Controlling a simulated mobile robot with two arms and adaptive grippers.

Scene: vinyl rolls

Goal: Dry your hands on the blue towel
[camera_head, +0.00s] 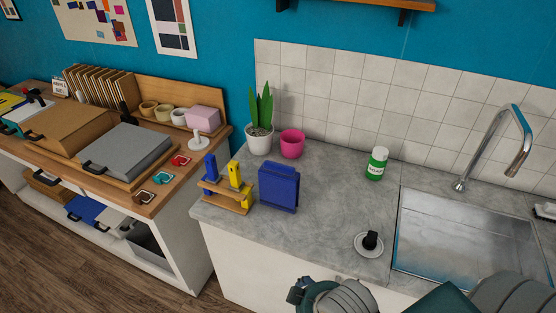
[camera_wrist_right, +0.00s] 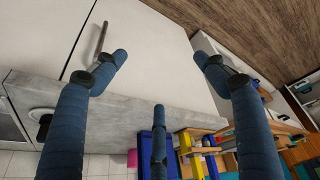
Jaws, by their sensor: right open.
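The blue towel (camera_head: 279,187) appears as a folded, upright blue block near the front edge of the grey counter. It also shows in the right wrist view (camera_wrist_right: 146,158), partly hidden behind one finger. My right gripper (camera_head: 302,291) is at the bottom of the head view, in front of the counter and apart from the towel. In the wrist view its blue fingers (camera_wrist_right: 160,72) are spread wide with nothing between them. My left gripper is not in view.
A wooden rack (camera_head: 227,195) with blue and yellow items stands just left of the towel. A potted plant (camera_head: 259,140), pink pot (camera_head: 292,144) and green-white soap bottle (camera_head: 377,164) stand behind. A saucer with a black item (camera_head: 369,244) sits beside the sink (camera_head: 460,240).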

